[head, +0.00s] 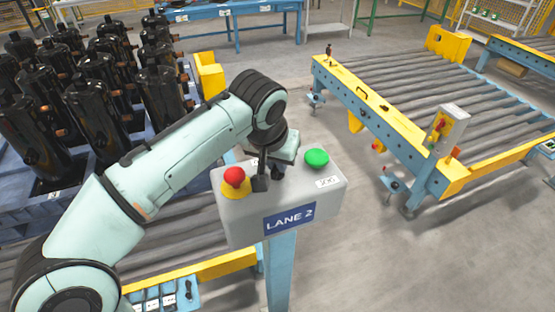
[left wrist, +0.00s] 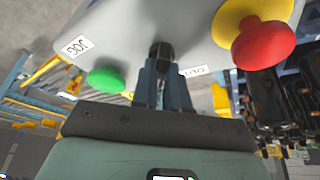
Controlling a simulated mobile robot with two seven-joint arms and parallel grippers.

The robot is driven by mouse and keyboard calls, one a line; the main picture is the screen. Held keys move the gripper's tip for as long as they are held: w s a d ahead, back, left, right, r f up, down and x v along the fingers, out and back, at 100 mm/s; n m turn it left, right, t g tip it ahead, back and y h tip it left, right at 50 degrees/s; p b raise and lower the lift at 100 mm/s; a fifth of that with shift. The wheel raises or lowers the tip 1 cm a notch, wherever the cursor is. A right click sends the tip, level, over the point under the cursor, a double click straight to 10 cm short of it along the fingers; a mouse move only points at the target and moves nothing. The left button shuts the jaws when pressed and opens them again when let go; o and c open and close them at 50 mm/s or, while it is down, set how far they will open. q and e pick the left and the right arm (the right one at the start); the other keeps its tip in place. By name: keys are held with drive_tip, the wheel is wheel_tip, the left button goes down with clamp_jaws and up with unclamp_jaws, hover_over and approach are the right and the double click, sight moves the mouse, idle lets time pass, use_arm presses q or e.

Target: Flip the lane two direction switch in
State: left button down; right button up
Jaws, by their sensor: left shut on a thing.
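The grey control box (head: 325,190) with the blue LANE 2 label stands on a pale blue post. A red mushroom button (head: 234,177) on a yellow base is at its left and a green button (head: 316,158) at its right. My left gripper (head: 268,178) comes down between the two buttons. In the left wrist view, the fingers of my left gripper (left wrist: 163,72) are shut on the black direction switch (left wrist: 160,50). The fingers hide much of the switch, so its position is hard to tell. My right gripper is not in view.
The red button (left wrist: 264,44) and green button (left wrist: 106,79) flank the fingers closely. A pallet with several black compressors (head: 95,105) stands at the left behind my arm. A roller conveyor (head: 420,85) with yellow edges is at the right. Open floor lies between.

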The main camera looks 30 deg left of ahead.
use_arm(q)
drive_tip(key=shift+m+h, duration=0.3)
drive_tip(key=shift+m, duration=0.3)
drive_tip(key=c, duration=1.1)
unclamp_jaws()
drive_tip(key=shift+c, duration=0.2)
drive_tip(key=shift+s, duration=0.1)
drive_tip(key=shift+r, duration=0.1)
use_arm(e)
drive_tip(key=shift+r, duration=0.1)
